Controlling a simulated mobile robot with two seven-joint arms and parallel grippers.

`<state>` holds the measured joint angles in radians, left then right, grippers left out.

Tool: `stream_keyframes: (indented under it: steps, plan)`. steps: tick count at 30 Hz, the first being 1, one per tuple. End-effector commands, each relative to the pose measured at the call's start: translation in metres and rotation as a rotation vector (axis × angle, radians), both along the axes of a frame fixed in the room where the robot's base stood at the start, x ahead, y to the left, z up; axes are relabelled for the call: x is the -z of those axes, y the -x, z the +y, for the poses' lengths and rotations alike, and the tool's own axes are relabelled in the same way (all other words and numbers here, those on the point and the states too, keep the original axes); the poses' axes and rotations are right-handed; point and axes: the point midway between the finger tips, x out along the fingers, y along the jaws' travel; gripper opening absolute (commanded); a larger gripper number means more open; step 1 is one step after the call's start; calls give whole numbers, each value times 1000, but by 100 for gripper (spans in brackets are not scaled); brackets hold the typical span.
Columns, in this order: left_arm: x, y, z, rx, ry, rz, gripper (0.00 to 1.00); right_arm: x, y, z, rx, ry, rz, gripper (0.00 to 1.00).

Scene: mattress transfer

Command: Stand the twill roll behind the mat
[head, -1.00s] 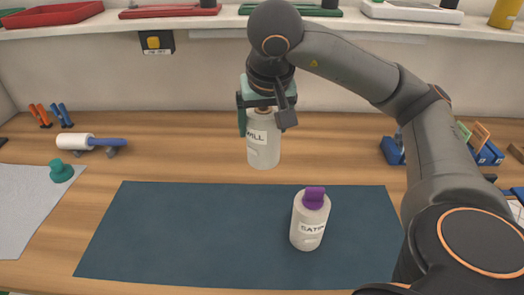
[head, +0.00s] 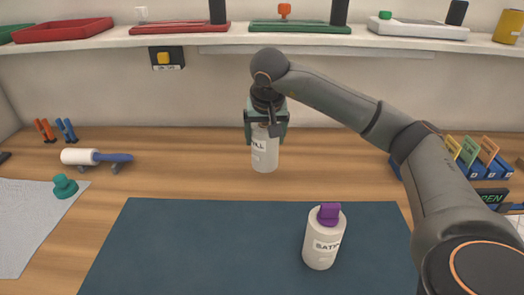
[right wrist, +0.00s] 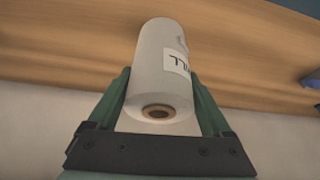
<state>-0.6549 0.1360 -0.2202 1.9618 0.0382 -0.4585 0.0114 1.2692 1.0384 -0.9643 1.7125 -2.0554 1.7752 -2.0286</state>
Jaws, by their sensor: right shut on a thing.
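The twill roll (head: 265,155) is a white upright cylinder with a label partly reading "ILL". It is behind the dark blue mat (head: 180,245), over or on the bare wood; I cannot tell whether its base touches. My right gripper (head: 266,128) is shut on its upper end from above. In the right wrist view the roll (right wrist: 160,60) lies between the two green fingers (right wrist: 163,100), its hollow core end facing the camera. My left gripper is not in view.
A lint roller (head: 95,157) with a blue handle lies on a stand at left, near a teal knob-like object (head: 65,187). Blue holders with coloured cards (head: 470,160) stand at right. A shelf (head: 240,40) with trays runs above. Bare wood lies either side of the twill roll.

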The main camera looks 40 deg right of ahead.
Motion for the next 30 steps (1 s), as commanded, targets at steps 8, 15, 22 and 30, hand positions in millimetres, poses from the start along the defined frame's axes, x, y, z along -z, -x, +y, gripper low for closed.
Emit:
stream_keyframes:
  steps: [8,15,22,30]
  plan:
    - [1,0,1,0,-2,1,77,19,-16,-5,0,-1,-3,4]
    - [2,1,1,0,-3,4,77,51,-21,-8,-1,0,0,4]
    - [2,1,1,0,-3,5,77,56,-22,-8,0,0,-5,4]
    - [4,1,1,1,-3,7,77,60,-21,-7,0,0,-1,90]
